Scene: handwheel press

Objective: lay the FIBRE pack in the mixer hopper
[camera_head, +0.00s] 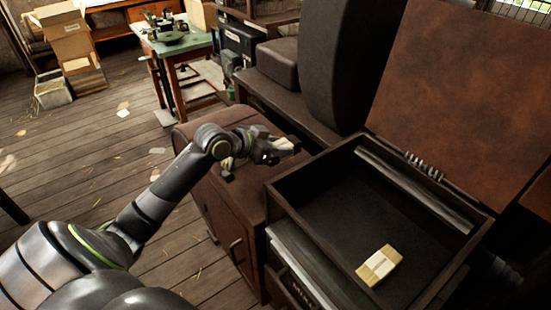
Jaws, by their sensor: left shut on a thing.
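An open box-like hopper (281,198), with dark walls and a raised rusty-brown lid (470,85), stands at the right. A small cream and tan pack (380,265) lies flat on its floor, towards the near side. My left gripper (277,150) is left of the hopper, above a brown cabinet top. It is shut on a small pale thing (285,144), mostly hidden by the fingers. I cannot read a label on either, so I cannot tell which is the FIBRE pack. My right gripper is out of view.
The brown cabinet (222,205) stands left of the hopper, under my left gripper. A tall dark rounded machine body (335,60) rises behind. A green-topped table (180,45) and cardboard boxes (68,35) are farther back. The plank floor at left is mostly free.

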